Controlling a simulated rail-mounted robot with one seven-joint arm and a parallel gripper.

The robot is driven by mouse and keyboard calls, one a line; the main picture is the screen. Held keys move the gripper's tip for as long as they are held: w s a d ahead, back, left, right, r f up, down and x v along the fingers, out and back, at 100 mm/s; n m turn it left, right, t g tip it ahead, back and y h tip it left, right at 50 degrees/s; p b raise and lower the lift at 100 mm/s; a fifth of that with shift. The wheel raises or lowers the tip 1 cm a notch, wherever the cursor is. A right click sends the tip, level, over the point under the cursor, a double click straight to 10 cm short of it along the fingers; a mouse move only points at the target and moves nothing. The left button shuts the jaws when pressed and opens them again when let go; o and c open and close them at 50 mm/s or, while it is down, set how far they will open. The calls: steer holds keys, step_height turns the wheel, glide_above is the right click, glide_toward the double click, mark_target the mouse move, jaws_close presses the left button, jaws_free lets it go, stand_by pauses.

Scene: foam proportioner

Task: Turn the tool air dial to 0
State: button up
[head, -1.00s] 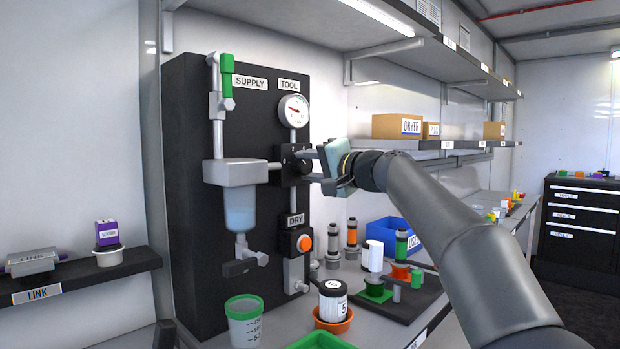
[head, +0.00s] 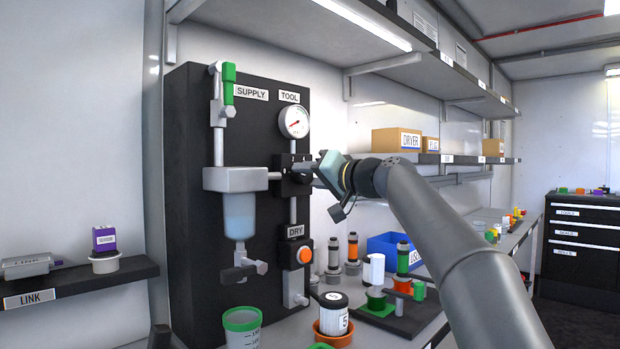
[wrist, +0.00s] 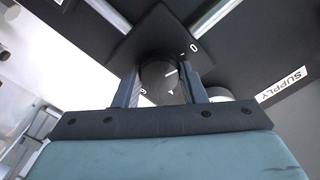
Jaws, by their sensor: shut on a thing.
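The tool air dial (wrist: 160,76) is a dark round knob on a black block, with a white mark on its face. A printed 0 (wrist: 193,47) is at its upper right and a 6 (wrist: 142,92) at its lower left. My gripper (wrist: 161,86) is shut on the dial, one finger on each side. In the head view, my gripper (head: 316,170) reaches the dial block (head: 285,175) from the right and hides most of the dial.
The SUPPLY valve (head: 228,83) with its green handle and the clear bowl (head: 240,214) are left of the dial. The DRY unit's orange button (head: 305,255) is below. A shelf (head: 440,158) with boxes runs behind my arm. Jars and fittings stand on the bench below.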

steer(key=o, duration=1)
steer(key=b+v, duration=0.3)
steer(key=v, duration=1.4)
steer(key=shift+b, duration=0.3)
steer(key=shift+s+d, duration=0.15)
